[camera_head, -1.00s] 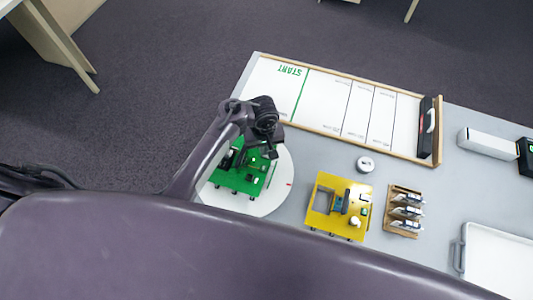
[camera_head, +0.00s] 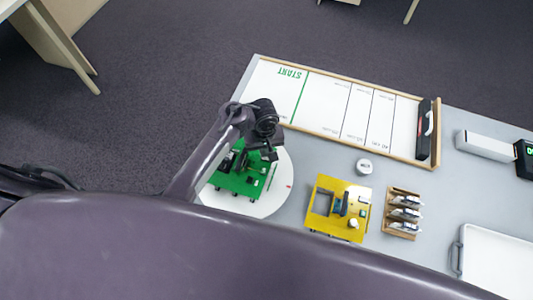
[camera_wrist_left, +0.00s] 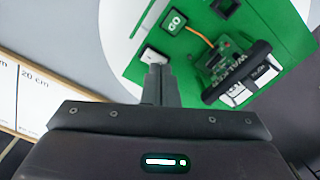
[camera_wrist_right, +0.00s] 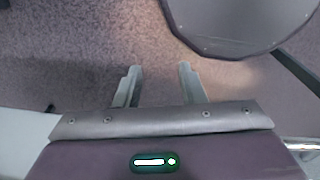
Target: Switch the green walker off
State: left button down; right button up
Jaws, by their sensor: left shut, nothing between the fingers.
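The green walker (camera_head: 228,185) stands on a white round disc (camera_head: 270,200) at the left of the table. In the left wrist view the green walker (camera_wrist_left: 205,45) shows a GO button (camera_wrist_left: 174,22), a white rocker-like part (camera_wrist_left: 152,56), a small circuit board and a dark block with white labels. My left gripper (camera_wrist_left: 160,70) is shut and empty, its fingertips at or just above the white part; I cannot tell if they touch. In the head view my left gripper (camera_head: 268,154) is over the walker and hides part of it. My right gripper (camera_wrist_right: 158,70) is open and empty above the carpet.
A yellow walker (camera_head: 325,220) stands to the right, with a wooden rack (camera_head: 402,212) and a small round white item (camera_head: 364,166) nearby. A START track board (camera_head: 330,105) lies behind. A white tray (camera_head: 490,255) is at the right.

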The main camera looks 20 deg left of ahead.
pick_arm(q)
jog(key=shift+r, duration=2.8)
jog(key=shift+s+f, duration=0.1)
